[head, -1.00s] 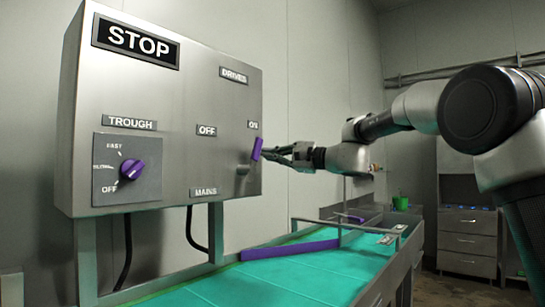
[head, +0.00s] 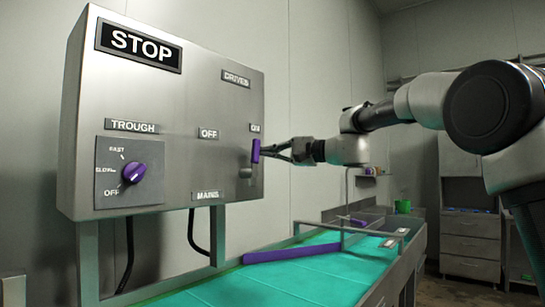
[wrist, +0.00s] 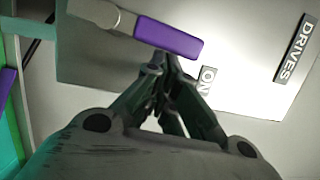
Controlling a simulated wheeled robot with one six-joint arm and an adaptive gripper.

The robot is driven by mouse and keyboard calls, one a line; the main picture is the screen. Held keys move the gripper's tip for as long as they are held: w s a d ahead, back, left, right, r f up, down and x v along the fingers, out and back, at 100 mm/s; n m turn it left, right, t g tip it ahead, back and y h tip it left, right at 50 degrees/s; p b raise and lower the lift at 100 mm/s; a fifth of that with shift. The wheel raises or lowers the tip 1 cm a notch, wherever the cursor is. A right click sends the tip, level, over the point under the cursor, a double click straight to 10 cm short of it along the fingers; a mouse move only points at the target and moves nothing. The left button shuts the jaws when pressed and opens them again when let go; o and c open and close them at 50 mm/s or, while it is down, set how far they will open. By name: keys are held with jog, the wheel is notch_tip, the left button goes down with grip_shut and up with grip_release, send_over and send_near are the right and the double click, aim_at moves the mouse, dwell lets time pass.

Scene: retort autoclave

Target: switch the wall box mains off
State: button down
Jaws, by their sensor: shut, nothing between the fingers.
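The wall box (head: 170,85) is a grey metal cabinet at the left of the head view. Its mains lever has a purple grip (head: 255,151), which stands near upright beside the ON label (head: 255,128), on a grey pivot (head: 245,173). The OFF label (head: 208,133) is to its left, and the MAINS label (head: 207,196) is below. My gripper (head: 266,151) is shut and empty, its tips at the right side of the purple grip. In the wrist view the fingertips (wrist: 167,62) are right at the grip (wrist: 168,37); whether they touch I cannot tell.
A purple TROUGH knob (head: 134,172) and a STOP sign (head: 139,47) are at the left of the box. A green-topped bench (head: 290,275) with a purple bar (head: 292,252) runs below. Drawers (head: 470,240) stand at the back right. The space right of the box holds my arm.

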aim_at(253, 145)
jog(key=s+n, duration=0.1)
jog(key=s+a+r+n, duration=0.1)
jog(key=n, duration=0.1)
jog(key=shift+a+r+n+h, duration=0.25)
jog(key=shift+a+n+h, duration=0.05)
jog(key=shift+h, duration=0.1)
jog(key=shift+s+a+r+n+h, duration=0.2)
jog(key=shift+s+a+n+h, duration=0.35)
jog(key=shift+n, duration=0.65)
jog(key=shift+s+a+n, duration=0.5)
jog(key=shift+s+n, duration=0.3)
jog(key=shift+n, duration=0.2)
jog(key=shift+s+a+f+n+h, duration=0.2)
jog(key=shift+s+a+n+h, duration=0.3)
jog(key=shift+n, duration=0.4)
jog(key=shift+s+d, duration=0.1)
jog(key=v, duration=1.1)
jog(key=shift+s+d, duration=0.3)
